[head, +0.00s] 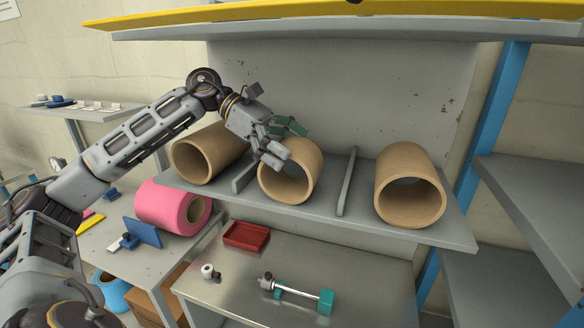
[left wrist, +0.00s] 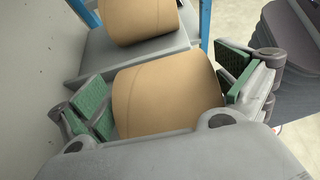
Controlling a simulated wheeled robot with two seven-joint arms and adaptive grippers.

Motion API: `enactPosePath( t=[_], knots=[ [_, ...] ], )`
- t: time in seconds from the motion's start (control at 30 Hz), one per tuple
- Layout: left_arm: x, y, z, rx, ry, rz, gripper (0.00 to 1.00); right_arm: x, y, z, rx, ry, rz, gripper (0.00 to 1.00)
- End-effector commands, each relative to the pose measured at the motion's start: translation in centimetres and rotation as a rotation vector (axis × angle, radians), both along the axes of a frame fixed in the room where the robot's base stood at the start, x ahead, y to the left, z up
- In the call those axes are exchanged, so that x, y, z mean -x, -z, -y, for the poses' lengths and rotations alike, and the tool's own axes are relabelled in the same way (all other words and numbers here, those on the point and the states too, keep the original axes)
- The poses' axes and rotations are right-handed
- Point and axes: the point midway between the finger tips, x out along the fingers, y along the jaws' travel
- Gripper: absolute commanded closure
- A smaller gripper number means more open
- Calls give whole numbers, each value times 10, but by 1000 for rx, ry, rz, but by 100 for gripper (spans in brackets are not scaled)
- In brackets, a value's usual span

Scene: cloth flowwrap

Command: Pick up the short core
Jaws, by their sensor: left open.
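Three brown cardboard cores lie on the grey shelf (head: 335,206), split by upright dividers. The left core (head: 196,160) runs back behind my arm and looks longest. The middle core (head: 304,178) and right core (head: 408,190) look shorter. My left gripper (head: 284,141) is open at the top of the middle core, its fingers reaching to either side. In the left wrist view the middle core (left wrist: 165,92) sits between the green finger pads, with gaps showing, and another core (left wrist: 135,18) lies beyond. I cannot tell whether the pads touch. My right gripper is not in view.
Dividers (head: 346,182) stand close beside the middle core. A yellow-edged shelf (head: 330,28) hangs above. A pink roll (head: 170,207), a red tray (head: 246,235) and a teal-ended tool (head: 300,293) lie lower down. A blue post (head: 489,115) stands right.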

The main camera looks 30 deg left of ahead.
Motion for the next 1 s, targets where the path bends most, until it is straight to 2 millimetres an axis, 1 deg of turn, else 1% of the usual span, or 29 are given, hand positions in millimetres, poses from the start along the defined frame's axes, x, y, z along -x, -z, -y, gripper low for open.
enactPosePath(
  t=[0.37, 0.47, 0.8, 1.0],
  knots=[
    [0, 0, 0, 0, 0, 0, 0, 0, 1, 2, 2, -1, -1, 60],
    [0, 0, 0, 0, 0, 0, 12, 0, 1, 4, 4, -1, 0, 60],
    [0, 0, 0, 0, 0, 0, 55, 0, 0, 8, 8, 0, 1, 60],
    [0, 0, 0, 1, 0, 0, 55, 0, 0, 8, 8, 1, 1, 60]
  ],
)
